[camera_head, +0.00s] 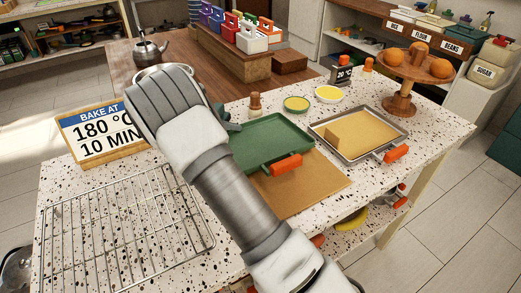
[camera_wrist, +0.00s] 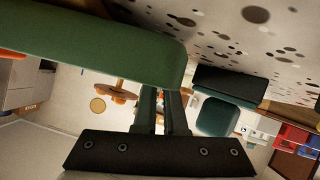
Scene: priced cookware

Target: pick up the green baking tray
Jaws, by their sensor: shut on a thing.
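The green baking tray (camera_head: 268,143) has an orange grip on its front edge. It is over the back part of a brown board (camera_head: 300,185) on the speckled counter; I cannot tell whether it touches the board. My gripper (camera_head: 229,121) is at the tray's left rear side and is shut on it. My arm hides the tray's left edge and most of the gripper. In the wrist view the tray (camera_wrist: 100,45) fills the upper left, close to the fingers.
A metal tray (camera_head: 360,132) with a tan slab is right of the green tray. Yellow dishes (camera_head: 296,103) and a small bottle (camera_head: 256,104) stand behind. A wire rack (camera_head: 125,230) and a baking sign (camera_head: 100,135) are left. A wooden stand (camera_head: 400,95) with orange fruit is back right.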

